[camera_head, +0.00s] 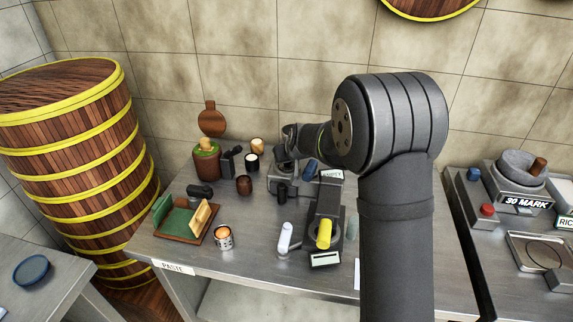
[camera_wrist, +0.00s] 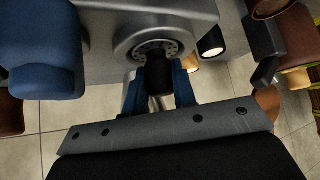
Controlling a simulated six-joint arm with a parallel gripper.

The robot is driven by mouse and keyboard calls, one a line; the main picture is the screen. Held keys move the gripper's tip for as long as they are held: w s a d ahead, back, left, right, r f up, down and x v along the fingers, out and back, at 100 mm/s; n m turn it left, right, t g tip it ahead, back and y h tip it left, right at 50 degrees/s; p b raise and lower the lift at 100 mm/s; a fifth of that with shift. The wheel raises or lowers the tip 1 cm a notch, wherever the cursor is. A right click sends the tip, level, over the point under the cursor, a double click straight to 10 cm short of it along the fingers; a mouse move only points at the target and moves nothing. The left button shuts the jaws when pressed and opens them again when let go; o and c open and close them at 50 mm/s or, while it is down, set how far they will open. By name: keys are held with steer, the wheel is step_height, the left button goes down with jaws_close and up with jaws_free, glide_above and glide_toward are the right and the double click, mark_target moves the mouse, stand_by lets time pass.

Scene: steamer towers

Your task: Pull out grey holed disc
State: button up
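The grey holed disc (camera_wrist: 136,48) sits in the round mouth of a grey machine in the wrist view, with small holes around its face. A black knob (camera_wrist: 159,76) stands out in front of its centre. My gripper (camera_wrist: 158,88) has its bluish fingers on either side of this knob, close to the disc. I cannot tell whether the fingers press on the knob. In the head view the machine (camera_head: 283,178) stands at the back of the table, and my gripper (camera_head: 290,138) is small at its top. The disc is not visible there.
A large blue thing (camera_wrist: 40,45) is close at the left of the wrist view. In the head view, several small pots, a green-lined box (camera_head: 182,222), a white cylinder (camera_head: 285,236) and a yellow cylinder (camera_head: 323,233) crowd the table.

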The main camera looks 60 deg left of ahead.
jaws_close()
steer(key=shift+r, duration=1.1)
steer(key=shift+r, duration=2.2)
